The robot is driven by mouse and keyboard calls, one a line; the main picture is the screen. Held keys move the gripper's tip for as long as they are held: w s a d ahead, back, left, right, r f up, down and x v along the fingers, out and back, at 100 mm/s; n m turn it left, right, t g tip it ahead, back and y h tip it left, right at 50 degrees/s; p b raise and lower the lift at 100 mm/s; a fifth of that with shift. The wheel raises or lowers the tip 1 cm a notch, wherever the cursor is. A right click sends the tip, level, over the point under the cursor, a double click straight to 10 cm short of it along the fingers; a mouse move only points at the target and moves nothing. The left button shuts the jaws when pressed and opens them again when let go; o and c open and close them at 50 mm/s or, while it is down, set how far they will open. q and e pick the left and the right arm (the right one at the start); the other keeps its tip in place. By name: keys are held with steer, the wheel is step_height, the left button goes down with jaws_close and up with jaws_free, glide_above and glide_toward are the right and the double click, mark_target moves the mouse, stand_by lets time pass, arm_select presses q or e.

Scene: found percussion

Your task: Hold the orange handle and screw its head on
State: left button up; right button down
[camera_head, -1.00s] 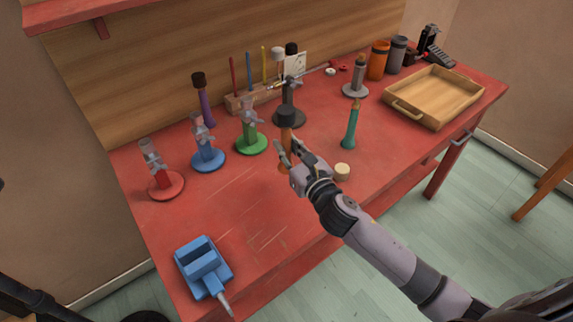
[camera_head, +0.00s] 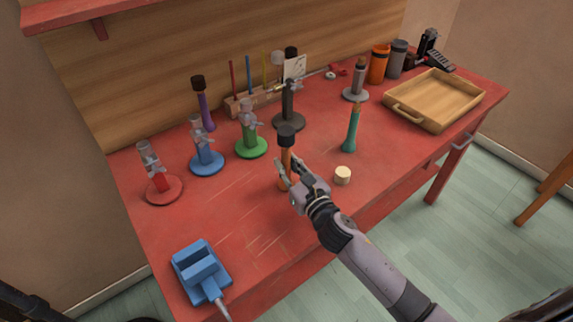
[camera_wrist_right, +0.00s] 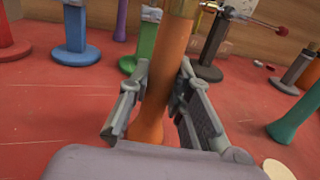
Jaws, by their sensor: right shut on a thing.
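The orange handle (camera_head: 286,161) is held close to upright over the front middle of the red bench, with a dark cylindrical head (camera_head: 287,135) at its top. My right gripper (camera_head: 287,180) is shut around the handle's lower part. In the right wrist view the orange handle (camera_wrist_right: 165,82) stands between both fingers, and a brass collar (camera_wrist_right: 182,8) shows at its upper end. The head is out of that view. I cannot tell how tightly the head sits, or whether the handle's foot touches the bench. My left gripper is not in view.
A cream disc (camera_head: 342,175) and a teal handle (camera_head: 352,130) stand to the right. Red (camera_head: 162,190), blue (camera_head: 207,162) and green (camera_head: 251,147) stands are to the left. A blue holder (camera_head: 202,272) is front left, a wooden tray (camera_head: 440,119) back right. The front middle is mostly clear.

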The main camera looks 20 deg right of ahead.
steer(key=shift+f, duration=0.15)
steer(key=c, duration=1.5)
jaws_free()
steer(key=shift+o, duration=0.2)
steer(key=shift+r, duration=0.2)
steer(key=s, duration=0.3)
steer(key=s+d+b, duration=0.1)
steer(key=s, duration=0.3)
steer(key=s+d, duration=0.1)
steer(key=s, duration=0.2)
steer(key=shift+s+f+b, duration=0.1)
steer(key=shift+s+b, duration=0.3)
steer(key=shift+s+d, duration=0.15)
steer(key=shift+s, duration=0.4)
